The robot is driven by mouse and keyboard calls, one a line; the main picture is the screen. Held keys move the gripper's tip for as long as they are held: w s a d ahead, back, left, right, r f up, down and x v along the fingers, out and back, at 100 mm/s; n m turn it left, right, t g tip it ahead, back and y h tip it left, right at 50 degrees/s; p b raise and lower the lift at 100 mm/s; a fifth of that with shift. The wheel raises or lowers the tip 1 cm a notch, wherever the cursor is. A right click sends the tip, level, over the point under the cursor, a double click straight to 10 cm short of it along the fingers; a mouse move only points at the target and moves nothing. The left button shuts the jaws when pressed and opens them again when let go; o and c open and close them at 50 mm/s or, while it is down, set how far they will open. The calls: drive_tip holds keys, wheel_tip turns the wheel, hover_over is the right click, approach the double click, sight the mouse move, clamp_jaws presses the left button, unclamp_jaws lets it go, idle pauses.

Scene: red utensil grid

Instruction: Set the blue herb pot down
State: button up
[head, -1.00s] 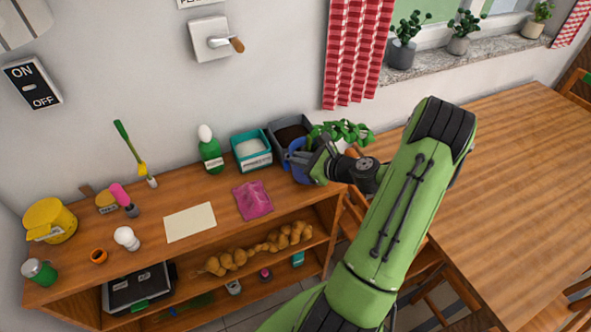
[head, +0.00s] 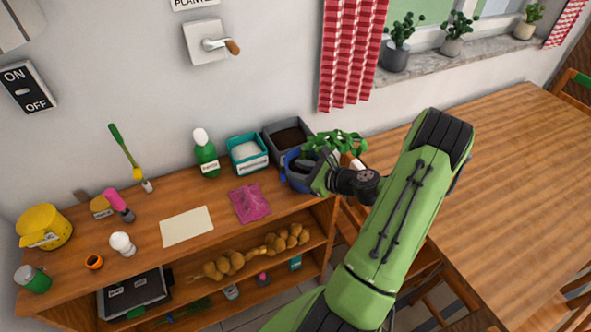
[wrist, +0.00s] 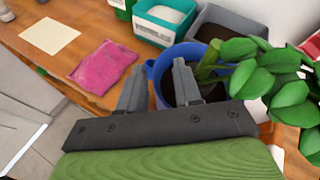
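The blue herb pot (head: 292,178) is at the right end of the wooden shelf top, in front of the dark soil tray. It looks upright and appears to rest on the wood, though its base is partly hidden. Its green leafy herb (head: 340,143) leans right. My gripper (head: 314,178) is at the pot's right side in the head view. In the wrist view the fingers (wrist: 158,76) stand apart, one outside the blue rim (wrist: 154,72) and one over the dark inside.
A grey soil tray (head: 270,133) and a teal box of white material (head: 237,163) stand behind the pot. A pink packet (head: 249,203) lies to the left. The shelf's right edge is close. A wooden table (head: 500,190) is at right.

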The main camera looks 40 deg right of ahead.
drive_tip(key=v, duration=1)
drive_tip(key=w+a+r+n+g+y, duration=0.1)
drive_tip(key=a+r+n+g, duration=0.25)
drive_tip(key=a+n, duration=0.55)
drive_tip(key=w+a+r+n+g, duration=0.25)
drive_tip(key=a+n+g, duration=0.25)
drive_tip(key=a+n, duration=0.45)
drive_tip(key=s+a+r+n+h, duration=0.3)
drive_tip(key=s+a+r+n, duration=0.5)
drive_tip(key=s+n, duration=0.4)
drive_tip(key=shift+s+a+r+t, duration=0.15)
drive_tip(key=shift+s+r+t, duration=0.2)
drive_tip(key=shift+r, duration=0.4)
